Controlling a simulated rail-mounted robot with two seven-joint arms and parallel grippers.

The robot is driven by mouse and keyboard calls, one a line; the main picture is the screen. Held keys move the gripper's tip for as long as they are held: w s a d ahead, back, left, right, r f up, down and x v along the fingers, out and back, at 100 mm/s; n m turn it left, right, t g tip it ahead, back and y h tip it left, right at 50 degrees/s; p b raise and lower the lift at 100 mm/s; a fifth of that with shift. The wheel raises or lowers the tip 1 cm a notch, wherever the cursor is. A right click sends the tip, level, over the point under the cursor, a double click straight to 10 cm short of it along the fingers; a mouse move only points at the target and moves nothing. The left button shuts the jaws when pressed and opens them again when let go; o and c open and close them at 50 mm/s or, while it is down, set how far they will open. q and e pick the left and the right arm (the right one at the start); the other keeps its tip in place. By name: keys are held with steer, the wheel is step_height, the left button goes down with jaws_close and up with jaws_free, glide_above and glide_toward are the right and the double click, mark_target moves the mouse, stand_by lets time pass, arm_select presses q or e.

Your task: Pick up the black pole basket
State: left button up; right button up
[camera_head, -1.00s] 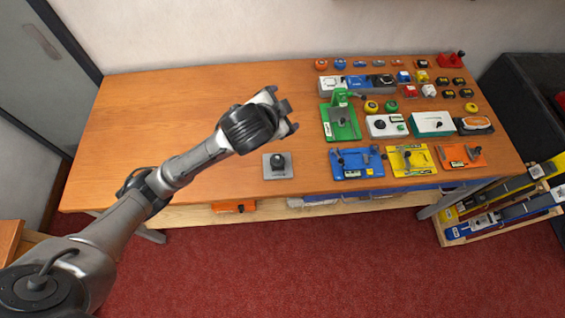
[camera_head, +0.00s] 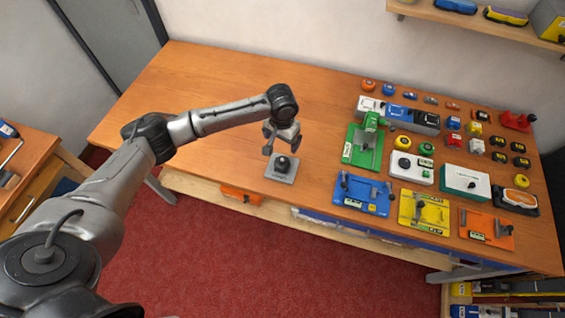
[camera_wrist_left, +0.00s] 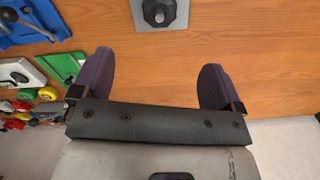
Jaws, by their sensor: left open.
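A grey square plate with a round black part standing on it (camera_head: 283,164) sits near the front edge of the bench; this looks like the black pole basket, though its exact form is too small to tell. It also shows at the top of the left wrist view (camera_wrist_left: 160,13), partly cut off by the frame. My left gripper (camera_head: 281,146) is above and just behind the black part, pointing down, open and empty. In the left wrist view its two dark fingers (camera_wrist_left: 157,66) are wide apart with bare wood between them. My right gripper is not in view.
The wooden bench (camera_head: 190,85) is clear to the left. To the right stand a green fixture (camera_head: 360,148), a blue plate (camera_head: 360,193), a yellow plate (camera_head: 424,211) and several small coloured items. A wall shelf (camera_head: 480,22) hangs at the upper right.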

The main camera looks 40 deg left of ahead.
mark_target(283, 158)
arm_select(q)
steer(key=f, duration=0.8)
steer(key=shift+w+d+f, duration=0.1)
steer(key=shift+d+f, duration=0.1)
steer(key=shift+w+a+f+p, duration=0.1)
steer(key=shift+a+f+p, duration=0.1)
steer(key=shift+f, duration=1.15)
steer(key=shift+w+a+f+p, duration=0.1)
steer(key=shift+f+p, duration=0.05)
steer(key=shift+f, duration=1.2)
steer(key=shift+c, duration=0.3)
steer(key=c, duration=0.9)
